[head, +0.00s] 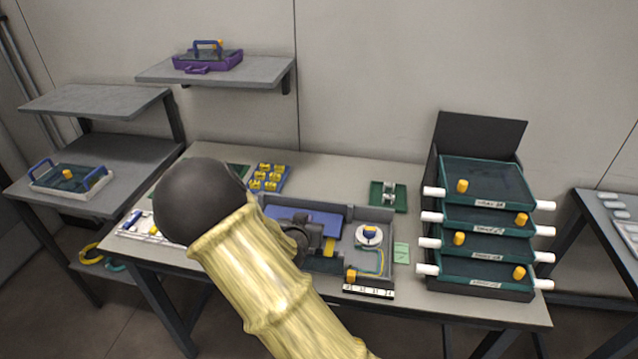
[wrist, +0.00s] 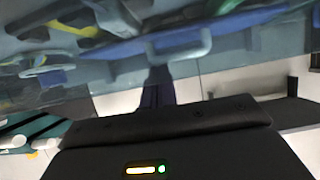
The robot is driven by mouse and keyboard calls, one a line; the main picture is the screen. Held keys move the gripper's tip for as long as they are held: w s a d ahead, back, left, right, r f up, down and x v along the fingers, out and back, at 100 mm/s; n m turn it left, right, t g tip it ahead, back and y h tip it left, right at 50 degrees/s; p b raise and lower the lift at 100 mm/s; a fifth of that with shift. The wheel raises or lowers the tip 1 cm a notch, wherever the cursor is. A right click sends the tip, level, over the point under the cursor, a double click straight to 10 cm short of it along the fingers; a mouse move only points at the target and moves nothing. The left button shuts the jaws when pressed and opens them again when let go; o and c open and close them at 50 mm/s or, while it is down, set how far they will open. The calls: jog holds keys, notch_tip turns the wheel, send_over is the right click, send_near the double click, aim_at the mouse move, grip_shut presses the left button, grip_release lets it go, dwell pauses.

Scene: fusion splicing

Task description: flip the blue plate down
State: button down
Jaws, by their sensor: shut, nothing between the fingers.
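The blue plate (head: 331,217) lies in the grey open box (head: 376,213) on the table, toward its back left. My gripper (head: 311,236) is over the left part of this box, partly hidden by my arm, and covers some of the plate's front. In the wrist view, my gripper's dark fingers (wrist: 157,88) are together and empty. A blue surface with a pale raised handle (wrist: 180,43) is just beyond the fingertips. I cannot tell whether they touch it.
A rack of green trays (head: 486,215) rises at right. A blue tray of yellow pieces (head: 268,178) is behind left.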

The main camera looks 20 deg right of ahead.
jog(key=shift+s+a+f+g, duration=0.15)
jog(key=shift+s+f, duration=0.15)
jog(key=shift+f, duration=0.15)
jog(key=shift+s+d+f+g, duration=0.15)
jog(key=shift+s+f, duration=0.1)
jog(key=shift+f, duration=0.2)
jog(key=shift+a, duration=0.1)
notch_tip(320, 180, up, 5)
jog(key=w+p, duration=0.1)
jog(key=p, duration=0.2)
jog(key=s+a, duration=0.1)
jog(key=s, duration=0.1)
jog(key=s+a, duration=0.2)
jog(key=s, duration=0.1)
jog(key=s+a+f+b, duration=0.1)
jog(key=s, duration=0.2)
jog(key=shift+a, duration=0.2)
